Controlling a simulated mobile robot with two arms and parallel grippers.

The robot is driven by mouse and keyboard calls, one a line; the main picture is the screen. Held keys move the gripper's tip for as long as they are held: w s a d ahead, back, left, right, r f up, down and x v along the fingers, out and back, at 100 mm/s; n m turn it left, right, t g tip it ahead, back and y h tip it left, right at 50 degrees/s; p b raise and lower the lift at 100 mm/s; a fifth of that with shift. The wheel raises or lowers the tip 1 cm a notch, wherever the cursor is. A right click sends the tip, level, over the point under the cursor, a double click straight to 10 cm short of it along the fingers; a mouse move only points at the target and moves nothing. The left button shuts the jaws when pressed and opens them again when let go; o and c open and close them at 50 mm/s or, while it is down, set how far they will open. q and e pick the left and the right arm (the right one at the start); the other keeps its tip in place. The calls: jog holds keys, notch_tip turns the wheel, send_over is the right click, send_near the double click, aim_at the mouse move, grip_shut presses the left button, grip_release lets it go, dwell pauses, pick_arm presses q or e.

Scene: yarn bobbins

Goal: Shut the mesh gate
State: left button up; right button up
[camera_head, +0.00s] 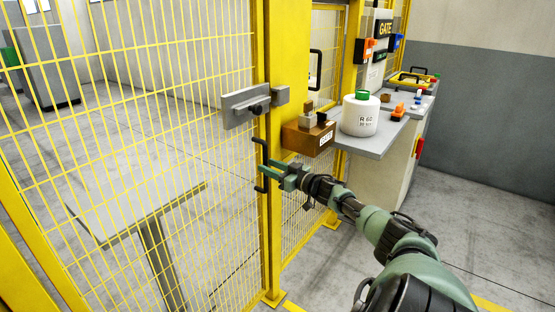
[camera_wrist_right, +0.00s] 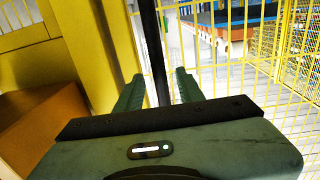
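The yellow mesh gate (camera_head: 260,52) fills the left of the head view, with its free edge beside a wide yellow post (camera_head: 290,55). A grey latch block (camera_head: 242,107) sits on the gate, close to a grey piece (camera_head: 280,96) at the post; I cannot tell whether they are engaged. A black upright handle (camera_head: 262,152) is on the gate's edge below the latch. My right gripper (camera_head: 272,170) is at this handle. In the right wrist view its fingers (camera_wrist_right: 159,82) are open, with the handle (camera_wrist_right: 157,50) between them and gaps visible. My left gripper is out of view.
Right of the post, a brown box (camera_head: 300,140) and a grey shelf (camera_head: 370,140) with a white bobbin (camera_head: 360,118) stand near my right arm. A grey table (camera_head: 95,225) shows behind the mesh. Floor at the right is clear.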

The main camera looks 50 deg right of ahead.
jog(key=shift+s+a+p, duration=0.15)
jog(key=shift+s+p, duration=0.15)
jog(key=shift+s, duration=1.7)
